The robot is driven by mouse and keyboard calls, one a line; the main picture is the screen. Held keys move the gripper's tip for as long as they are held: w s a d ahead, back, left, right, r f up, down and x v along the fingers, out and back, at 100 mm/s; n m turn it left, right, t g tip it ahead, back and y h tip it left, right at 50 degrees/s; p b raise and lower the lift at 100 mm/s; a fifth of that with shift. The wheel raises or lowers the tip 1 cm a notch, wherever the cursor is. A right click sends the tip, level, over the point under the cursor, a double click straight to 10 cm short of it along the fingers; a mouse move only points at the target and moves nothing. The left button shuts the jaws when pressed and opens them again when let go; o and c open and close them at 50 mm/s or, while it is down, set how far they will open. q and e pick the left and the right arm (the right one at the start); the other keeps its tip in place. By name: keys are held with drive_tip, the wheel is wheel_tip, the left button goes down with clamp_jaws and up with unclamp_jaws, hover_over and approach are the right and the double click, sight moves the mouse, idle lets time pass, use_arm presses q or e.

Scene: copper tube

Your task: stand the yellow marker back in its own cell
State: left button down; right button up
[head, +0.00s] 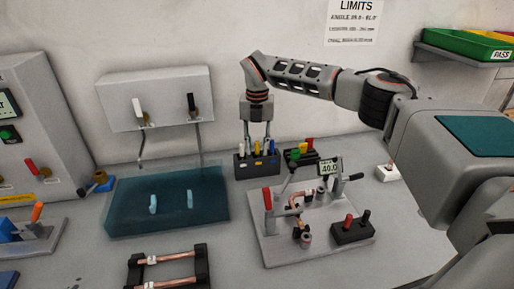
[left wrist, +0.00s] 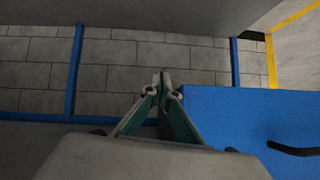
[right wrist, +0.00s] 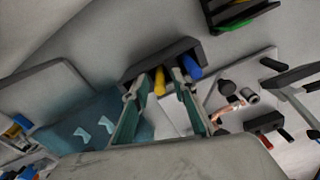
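The yellow marker (head: 257,149) stands in the black marker holder (head: 243,169), between a white marker (head: 245,145) and a blue marker (head: 271,147). My right gripper (head: 257,141) points down just above the holder. In the right wrist view its fingers (right wrist: 160,77) are apart, with the yellow marker (right wrist: 159,82) showing between them; I cannot tell whether they touch it. The blue marker (right wrist: 190,67) shows by the right finger. The white marker is not clear there. My left gripper (left wrist: 161,78) is shut with nothing visible in it, away from the bench.
A teal see-through tray (head: 125,216) lies left of the holder. A fixture plate (head: 275,247) with levers and a copper tube stands at its right front. A grey box (head: 165,95) stands behind.

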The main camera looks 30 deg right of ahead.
wheel_tip(320, 180, up, 12)
drive_tip(key=shift+b, duration=0.3)
drive_tip(key=shift+f, duration=0.15)
idle(0.4)
